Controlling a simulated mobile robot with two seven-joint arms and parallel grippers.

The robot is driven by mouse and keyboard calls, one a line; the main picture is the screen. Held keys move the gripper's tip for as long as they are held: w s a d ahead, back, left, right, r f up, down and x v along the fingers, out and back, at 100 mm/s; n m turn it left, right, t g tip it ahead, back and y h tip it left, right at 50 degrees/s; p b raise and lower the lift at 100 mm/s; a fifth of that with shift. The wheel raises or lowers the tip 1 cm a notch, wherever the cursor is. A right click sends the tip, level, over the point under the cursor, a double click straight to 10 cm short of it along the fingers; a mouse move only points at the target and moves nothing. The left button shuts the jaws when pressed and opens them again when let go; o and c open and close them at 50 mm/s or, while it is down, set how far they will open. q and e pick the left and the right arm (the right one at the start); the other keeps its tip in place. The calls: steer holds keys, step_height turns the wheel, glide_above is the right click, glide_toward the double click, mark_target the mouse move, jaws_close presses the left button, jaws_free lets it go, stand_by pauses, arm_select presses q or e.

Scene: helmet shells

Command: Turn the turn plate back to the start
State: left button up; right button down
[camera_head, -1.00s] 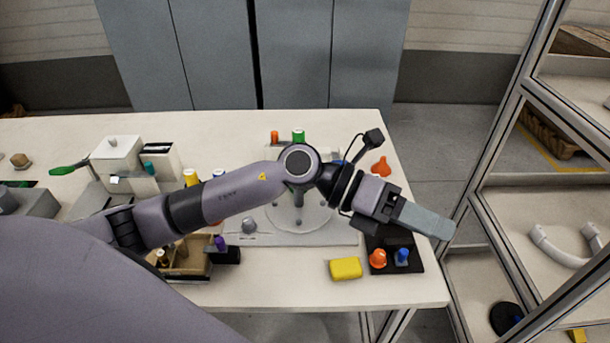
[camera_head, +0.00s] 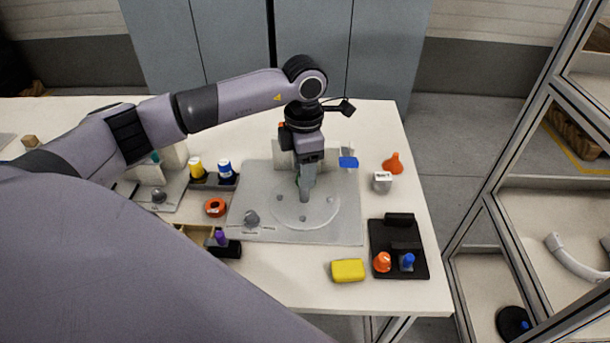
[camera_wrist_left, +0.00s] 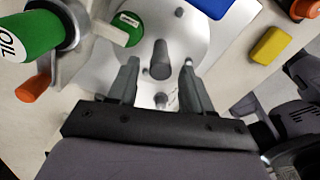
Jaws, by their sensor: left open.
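The turn plate (camera_head: 325,213) is a round light-grey disc with small dark knobs, set in a flat grey base plate (camera_head: 350,232) in the middle of the table. My left gripper (camera_head: 304,190) points down over the disc and hides part of it. In the left wrist view its fingers (camera_wrist_left: 160,66) are apart, one on each side of a grey upright post (camera_wrist_left: 160,58) on the turn plate (camera_wrist_left: 190,45). They show no grip on the post. A grey knob (camera_head: 251,217) stands on the base plate left of the disc. My right gripper does not show.
A yellow block (camera_head: 348,270) and a black tray (camera_head: 410,235) with an orange and a blue piece are at front right. An orange funnel (camera_head: 393,163) stands at the right. Yellow and blue bottles (camera_head: 224,168) stand left. A green bottle (camera_wrist_left: 35,30) is close in the wrist view.

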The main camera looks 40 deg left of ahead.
arm_select(q)
steer(key=shift+f, duration=1.65)
jaws_close()
steer(key=shift+d, duration=0.1)
